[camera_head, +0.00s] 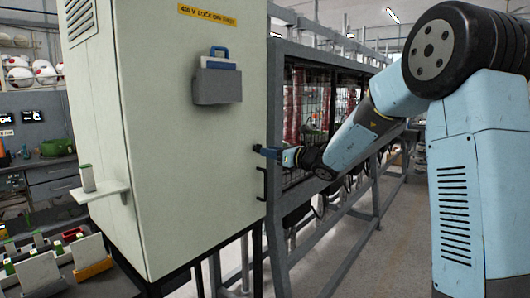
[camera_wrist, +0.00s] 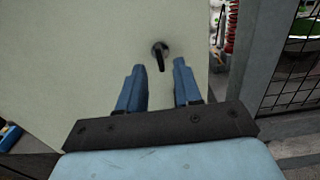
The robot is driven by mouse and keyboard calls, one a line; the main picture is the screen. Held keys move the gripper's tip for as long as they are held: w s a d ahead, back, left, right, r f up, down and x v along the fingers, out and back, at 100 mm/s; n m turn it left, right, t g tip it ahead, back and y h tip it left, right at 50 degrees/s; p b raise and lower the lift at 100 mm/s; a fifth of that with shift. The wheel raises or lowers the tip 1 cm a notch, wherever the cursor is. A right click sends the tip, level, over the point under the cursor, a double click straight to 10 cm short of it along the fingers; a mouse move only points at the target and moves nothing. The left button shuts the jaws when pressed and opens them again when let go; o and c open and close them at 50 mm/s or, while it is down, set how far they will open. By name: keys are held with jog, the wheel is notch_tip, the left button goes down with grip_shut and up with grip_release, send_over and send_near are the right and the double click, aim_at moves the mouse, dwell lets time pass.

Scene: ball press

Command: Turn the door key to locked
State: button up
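The door key (camera_wrist: 160,56) is a small dark piece on the pale door of the cabinet (camera_head: 185,150). In the wrist view it hangs from a round base and points almost straight down. My gripper (camera_wrist: 158,68) is open, its two blue fingers on either side of the key's lower end, with gaps on both sides. I cannot tell how deep the fingers reach or whether they touch the door. In the head view my gripper (camera_head: 266,152) is at the cabinet's right edge, and the key cannot be made out there.
A black handle (camera_head: 262,184) is on the cabinet edge below my gripper. A grey holder (camera_head: 217,85) with a blue-handled item hangs on the cabinet side. A small shelf (camera_head: 98,188) sticks out at left. A grey mesh frame (camera_head: 310,160) stands right of the cabinet.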

jog(key=v, duration=1)
jog(key=s+a+f+n+g+h, duration=0.15)
jog(key=s+n+g+h, duration=0.4)
jog(key=s+n, duration=1.1)
jog(key=s+d+f+n+h, duration=0.2)
jog(key=s+d+n+h, duration=0.6)
jog(key=s+d, duration=0.8)
jog(key=s+n, duration=0.1)
jog(key=s, duration=0.3)
jog(key=shift+s+d+f+h, duration=0.25)
jog(key=shift+f+h, duration=0.1)
jog(key=shift+f, duration=0.05)
